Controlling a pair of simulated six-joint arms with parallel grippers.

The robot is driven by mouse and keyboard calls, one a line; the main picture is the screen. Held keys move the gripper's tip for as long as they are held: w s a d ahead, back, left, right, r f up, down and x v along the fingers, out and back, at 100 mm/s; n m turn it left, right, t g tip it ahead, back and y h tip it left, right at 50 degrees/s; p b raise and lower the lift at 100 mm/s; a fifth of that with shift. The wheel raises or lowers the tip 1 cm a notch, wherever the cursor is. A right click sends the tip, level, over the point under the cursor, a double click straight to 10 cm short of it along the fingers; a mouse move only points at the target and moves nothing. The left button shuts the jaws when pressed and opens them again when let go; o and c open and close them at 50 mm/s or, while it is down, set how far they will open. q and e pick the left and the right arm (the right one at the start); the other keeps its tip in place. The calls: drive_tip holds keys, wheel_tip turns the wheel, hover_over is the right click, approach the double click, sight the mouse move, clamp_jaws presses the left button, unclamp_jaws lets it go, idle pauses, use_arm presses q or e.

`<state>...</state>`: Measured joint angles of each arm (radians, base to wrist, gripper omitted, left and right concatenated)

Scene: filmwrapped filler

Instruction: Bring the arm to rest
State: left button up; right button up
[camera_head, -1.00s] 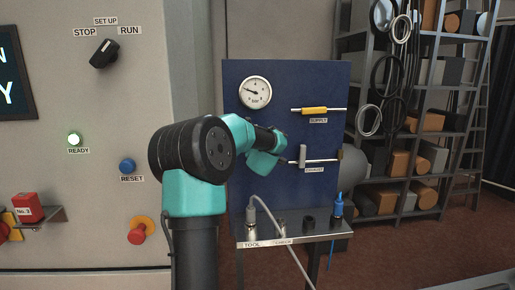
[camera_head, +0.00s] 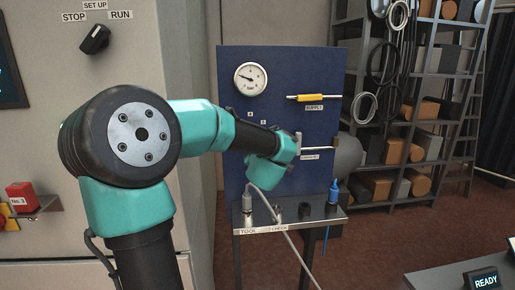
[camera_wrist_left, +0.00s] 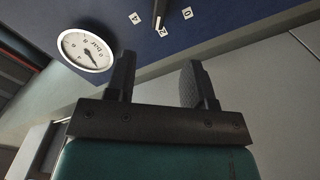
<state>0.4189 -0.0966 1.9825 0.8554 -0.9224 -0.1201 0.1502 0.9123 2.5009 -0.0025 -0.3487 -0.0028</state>
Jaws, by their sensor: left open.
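My left arm, teal and black, reaches in front of the blue panel (camera_head: 235,120) in the head view. Its wrist end is near the panel's lower valve handle (camera_head: 314,149) and partly covers it. The fingertips cannot be made out there. In the left wrist view my left gripper (camera_wrist_left: 157,82) is open, with two dark fingers apart and nothing between them. The blue panel (camera_wrist_left: 215,15) and the round gauge (camera_wrist_left: 86,50) lie beyond the fingers. My right gripper is in neither view.
A yellow supply handle (camera_head: 315,98) is on the panel. Below is a shelf (camera_head: 290,224) with a grey cable plug (camera_head: 247,204) and a blue-topped tool (camera_head: 333,195). A machine cabinet (camera_head: 180,60) stands left, a storage rack (camera_head: 420,120) right. A READY box (camera_head: 483,281) is at lower right.

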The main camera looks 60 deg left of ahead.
use_arm(q)
drive_tip(key=shift+v, duration=0.85)
drive_tip(key=w+d+f+m+t+h, duration=0.2)
drive_tip(key=w+d+f+m+h, duration=0.15)
drive_tip(key=w+f, duration=0.4)
drive_tip(key=w+d+f+m+t+h, duration=0.1)
drive_tip(key=w+d+f+m+h, duration=0.3)
drive_tip(key=f, duration=0.7)
drive_tip(key=w+d+f+m+h, duration=0.2)
drive_tip(key=d+f+m+h, duration=0.35)
drive_tip(key=d+f, duration=0.85)
drive_tip(key=s+d+f+m+g+h, duration=0.3)
drive_tip(key=s+d+f+m+g, duration=0.1)
drive_tip(key=s+d+f, duration=0.4)
drive_tip(key=s+d+f+m+g+h, duration=0.4)
drive_tip(key=s+d+f, duration=0.4)
drive_tip(key=d+f, duration=0.4)
wheel_tip(320, 180, down, 5)
drive_tip(key=shift+s+d+r+g, duration=0.1)
drive_tip(key=shift+s+d+g, duration=0.15)
drive_tip(key=shift+g, duration=0.65)
